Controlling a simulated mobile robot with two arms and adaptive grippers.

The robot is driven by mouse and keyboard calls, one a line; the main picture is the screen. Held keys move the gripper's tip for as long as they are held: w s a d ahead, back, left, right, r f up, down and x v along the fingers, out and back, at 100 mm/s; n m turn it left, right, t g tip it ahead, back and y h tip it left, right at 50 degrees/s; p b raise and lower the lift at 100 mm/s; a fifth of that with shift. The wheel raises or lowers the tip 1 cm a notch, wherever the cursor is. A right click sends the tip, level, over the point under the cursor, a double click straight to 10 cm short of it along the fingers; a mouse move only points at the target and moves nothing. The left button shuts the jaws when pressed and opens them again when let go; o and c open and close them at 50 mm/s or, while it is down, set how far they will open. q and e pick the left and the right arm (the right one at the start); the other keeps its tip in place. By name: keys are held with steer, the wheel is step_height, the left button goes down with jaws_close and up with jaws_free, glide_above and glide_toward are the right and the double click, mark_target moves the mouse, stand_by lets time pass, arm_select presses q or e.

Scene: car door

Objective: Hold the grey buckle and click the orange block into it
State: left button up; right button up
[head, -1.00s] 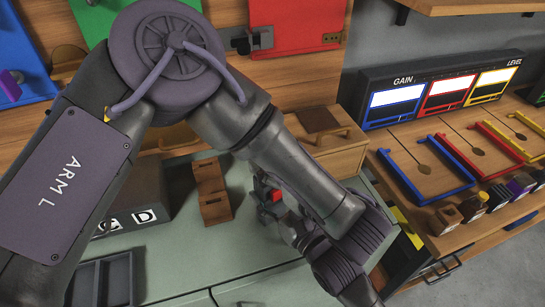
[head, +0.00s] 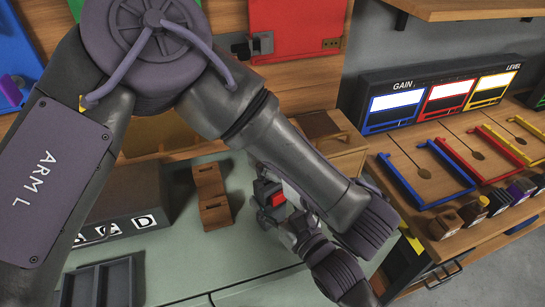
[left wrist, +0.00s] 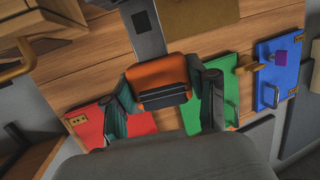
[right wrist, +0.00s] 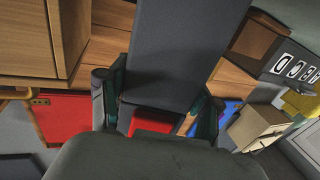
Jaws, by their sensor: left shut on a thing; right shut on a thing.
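In the left wrist view the orange block (left wrist: 160,80) sits between the fingers of my left gripper (left wrist: 163,102), which is shut on it. A flat grey tongue with a dark slot (left wrist: 147,35) extends upward from the block in that view. In the right wrist view the grey buckle (right wrist: 183,50) is a long dark grey piece held between the fingers of my right gripper (right wrist: 158,108). A red patch shows at its lower end. In the head view a small red-faced grey piece (head: 276,198) shows beside my arm; the join between block and buckle is not visible.
A wooden cabinet (head: 335,140) stands behind my arm. A red panel (head: 300,28) hangs on the back wall. A gauge box (head: 440,85) stands at right.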

arm_select(q)
steer(key=shift+r, duration=0.45)
steer(key=shift+f, duration=2.05)
stand_by(0.8)
steer(key=o, duration=1.3)
steer(key=shift+c, duration=0.2)
steer(key=shift+f, duration=0.1)
step_height(320, 180, up, 10)
steer(key=shift+r, duration=0.1)
steer(key=shift+c, duration=0.2)
